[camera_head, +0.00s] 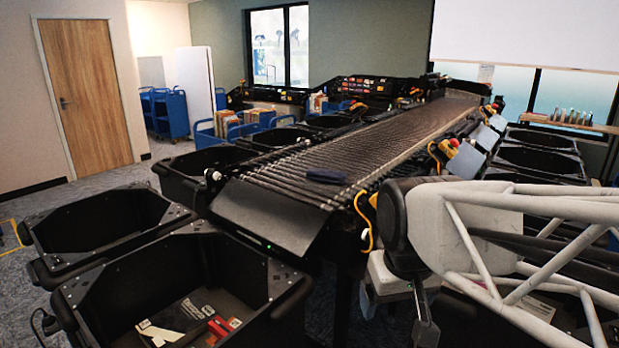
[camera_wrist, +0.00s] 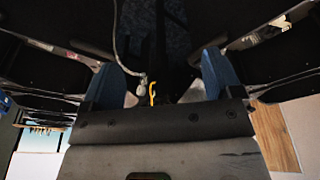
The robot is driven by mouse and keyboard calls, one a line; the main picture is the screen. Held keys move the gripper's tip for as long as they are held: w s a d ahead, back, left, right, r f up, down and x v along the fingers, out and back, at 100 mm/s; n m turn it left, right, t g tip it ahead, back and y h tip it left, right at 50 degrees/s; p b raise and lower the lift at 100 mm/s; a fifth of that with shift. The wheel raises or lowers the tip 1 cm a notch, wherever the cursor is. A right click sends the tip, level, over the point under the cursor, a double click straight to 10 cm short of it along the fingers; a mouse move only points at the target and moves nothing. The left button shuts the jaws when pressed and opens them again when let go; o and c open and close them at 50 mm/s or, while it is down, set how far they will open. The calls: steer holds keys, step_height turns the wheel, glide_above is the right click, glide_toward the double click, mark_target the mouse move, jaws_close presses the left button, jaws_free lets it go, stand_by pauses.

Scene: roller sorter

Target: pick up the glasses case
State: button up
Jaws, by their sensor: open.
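The glasses case (camera_head: 326,176) is a small dark navy, rounded, oblong thing. It lies on the rollers near the front end of the conveyor in the head view. I cannot make it out in the wrist view. My gripper (camera_wrist: 163,72) shows in the wrist view as two blue fingers held apart, with nothing between them. In the head view my arm comes in from the right, and its end hangs at the lower middle, to the right of the conveyor's front end and lower than the case.
The roller conveyor (camera_head: 345,155) runs away to the back right, with a black sloped plate (camera_head: 268,213) at its front. Black bins line both sides; the near bin (camera_head: 100,290) holds books. Yellow cables (camera_head: 362,222) hang at the conveyor's right edge, close to my arm.

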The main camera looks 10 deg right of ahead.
steer(key=w+r+n, duration=0.1)
steer(key=w+r, duration=0.3)
steer(key=w, duration=0.6)
steer(key=w+r+n, duration=0.2)
steer(key=w+r, duration=0.3)
steer(key=w, duration=0.5)
steer(key=n+g, duration=0.2)
steer(key=n, duration=0.6)
glide_above(327, 171)
steer(key=s, duration=0.1)
steer(key=f, duration=0.9)
steer(key=shift+a+f, duration=0.2)
steer(key=shift+f, duration=0.05)
steer(key=shift+w+f, duration=0.2)
steer(key=shift+w, duration=0.1)
steer(key=shift+f, duration=1.3)
steer(key=shift+d+f, duration=0.1)
steer(key=shift+f, duration=2.5)
